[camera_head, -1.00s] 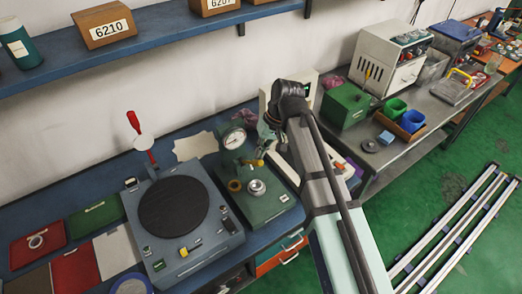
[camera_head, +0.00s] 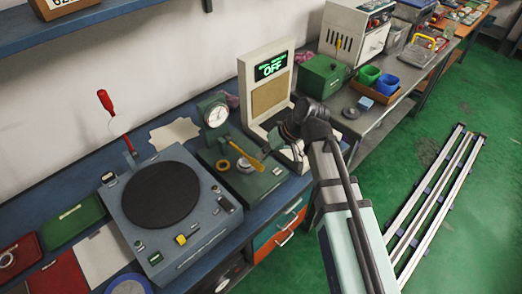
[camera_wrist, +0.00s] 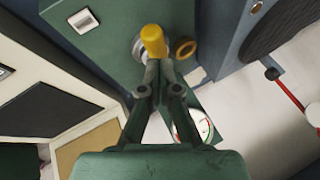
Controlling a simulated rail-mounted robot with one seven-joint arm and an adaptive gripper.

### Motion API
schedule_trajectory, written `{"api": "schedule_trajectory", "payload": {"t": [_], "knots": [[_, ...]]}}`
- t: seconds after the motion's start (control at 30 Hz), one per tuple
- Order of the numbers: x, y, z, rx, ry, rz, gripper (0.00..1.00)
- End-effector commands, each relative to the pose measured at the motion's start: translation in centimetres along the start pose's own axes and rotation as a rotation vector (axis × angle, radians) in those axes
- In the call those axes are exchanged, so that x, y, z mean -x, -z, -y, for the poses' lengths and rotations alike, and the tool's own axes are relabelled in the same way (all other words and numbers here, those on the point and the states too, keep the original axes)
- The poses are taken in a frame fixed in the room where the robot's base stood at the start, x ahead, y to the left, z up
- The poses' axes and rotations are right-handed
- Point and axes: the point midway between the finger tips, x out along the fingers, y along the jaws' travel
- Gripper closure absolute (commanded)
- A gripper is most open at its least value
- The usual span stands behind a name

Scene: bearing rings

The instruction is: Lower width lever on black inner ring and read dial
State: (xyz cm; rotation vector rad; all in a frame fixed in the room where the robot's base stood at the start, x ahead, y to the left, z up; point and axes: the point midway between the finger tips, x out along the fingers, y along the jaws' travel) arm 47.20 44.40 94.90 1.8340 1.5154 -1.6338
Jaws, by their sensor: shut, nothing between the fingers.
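The green gauge stand (camera_head: 262,187) is on the blue bench, with a round white dial (camera_head: 215,114) on its post; the reading is too small to make out. A yellow lever (camera_head: 247,150) slants across a silver-grey ring (camera_head: 245,165) on the stand. A brass ring (camera_head: 223,165) lies beside it. In the wrist view, my gripper (camera_wrist: 155,68) is shut and empty, its tips at the yellow lever end (camera_wrist: 153,40). The grey ring (camera_wrist: 139,48) is partly hidden beneath that end; its black part cannot be made out. The dial (camera_wrist: 190,128) is partly hidden by a finger.
A turntable machine (camera_head: 150,240) with a dark disc stands left of the gauge stand. Trays (camera_head: 72,220) lie at the far left. The green floor at right holds rails (camera_head: 440,190).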

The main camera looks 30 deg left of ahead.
Motion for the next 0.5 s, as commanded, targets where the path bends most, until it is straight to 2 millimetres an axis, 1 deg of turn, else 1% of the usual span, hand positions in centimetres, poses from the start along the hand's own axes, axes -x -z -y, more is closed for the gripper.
{"api": "schedule_trajectory", "payload": {"t": [0.03, 0.2, 0.5], "knots": [[-0.5, -0.4, -0.3, 0.000, 0.000, 0.000, 1.00], [-1.2, -0.9, -0.8, 0.000, 0.000, 0.001, 1.00], [-1.7, -1.3, -1.1, -0.001, -0.002, 0.003, 1.00]]}}
